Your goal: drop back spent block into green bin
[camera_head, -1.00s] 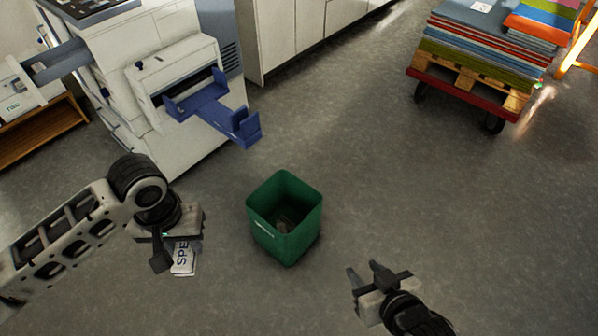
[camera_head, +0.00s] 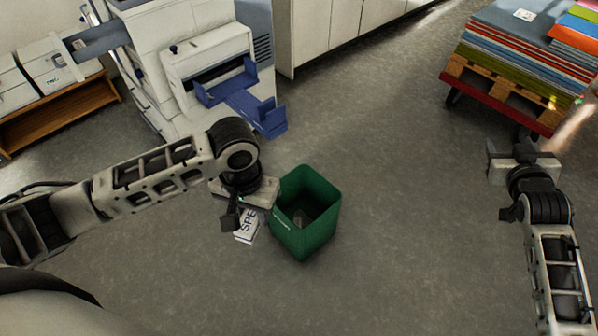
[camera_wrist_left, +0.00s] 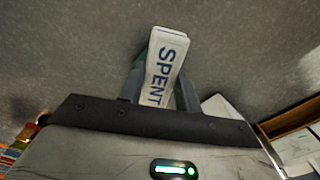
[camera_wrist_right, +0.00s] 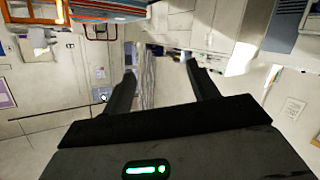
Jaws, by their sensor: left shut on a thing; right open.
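The spent block (camera_head: 246,229) is white with dark "SPENT" lettering. My left gripper (camera_head: 238,218) is shut on it and holds it just left of the green bin. In the left wrist view the block (camera_wrist_left: 166,62) sits between the two fingers, with its label showing. The green bin (camera_head: 318,226) stands upright on the floor, open at the top. Something small and grey lies inside it, too dark to make out. My right gripper (camera_head: 514,152) is at the right, away from the bin. The right wrist view shows its fingers (camera_wrist_right: 163,88) apart with nothing between them.
A white machine with a blue tray (camera_head: 246,100) stands behind the bin. A cart with stacked coloured sheets (camera_head: 520,60) is at the back right. A wooden shelf (camera_head: 70,110) is at the left. The grey floor right of the bin is clear.

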